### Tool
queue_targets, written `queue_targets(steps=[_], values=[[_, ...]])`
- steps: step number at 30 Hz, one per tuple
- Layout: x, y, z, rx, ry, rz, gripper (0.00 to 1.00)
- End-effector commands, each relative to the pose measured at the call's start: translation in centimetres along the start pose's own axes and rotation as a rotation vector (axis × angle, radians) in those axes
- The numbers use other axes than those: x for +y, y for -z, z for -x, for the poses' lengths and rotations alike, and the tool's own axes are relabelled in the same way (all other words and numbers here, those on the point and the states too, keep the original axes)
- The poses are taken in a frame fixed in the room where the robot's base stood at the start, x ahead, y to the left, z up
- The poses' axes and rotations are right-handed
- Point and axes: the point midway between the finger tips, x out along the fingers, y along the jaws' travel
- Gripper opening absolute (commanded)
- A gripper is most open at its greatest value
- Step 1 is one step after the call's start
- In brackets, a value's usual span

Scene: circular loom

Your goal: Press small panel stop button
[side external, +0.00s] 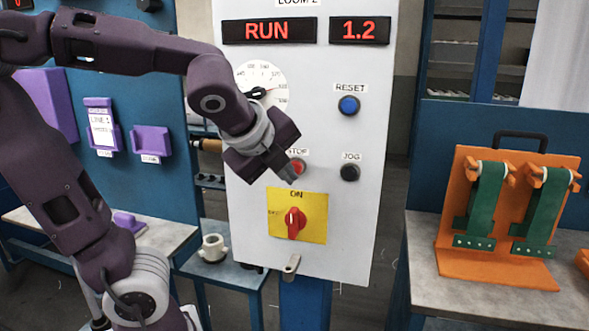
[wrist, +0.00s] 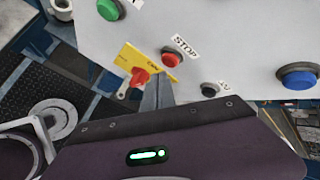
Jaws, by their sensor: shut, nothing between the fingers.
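The red stop button (side external: 299,167) sits on the white panel (side external: 350,200) under a STOP label. My gripper (side external: 288,175) is shut and empty, its fingertips overlapping the lower left of the button in the side view. In the wrist view the stop button (wrist: 171,58) is in plain sight, just beyond the shut fingertips (wrist: 158,84). There the fingertips appear apart from the button; whether they touch the panel I cannot tell. The display (side external: 268,30) reads RUN and the one beside it (side external: 359,30) reads 1.2.
A black JOG button (side external: 350,172) is right of stop, and a blue RESET button (side external: 348,105) above that. A red rotary switch (side external: 294,221) on a yellow plate (side external: 315,225) is below. A dial (side external: 260,85) is upper left. An orange rack (side external: 480,262) stands on the right table.

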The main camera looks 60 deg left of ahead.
Motion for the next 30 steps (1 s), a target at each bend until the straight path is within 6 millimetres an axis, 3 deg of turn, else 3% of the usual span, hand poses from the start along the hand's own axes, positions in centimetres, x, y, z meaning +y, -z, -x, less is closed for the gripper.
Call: queue_targets(steps=[30], values=[[-0.51, -0.49, -0.69, 0.0, 0.0, 0.0, 0.0]])
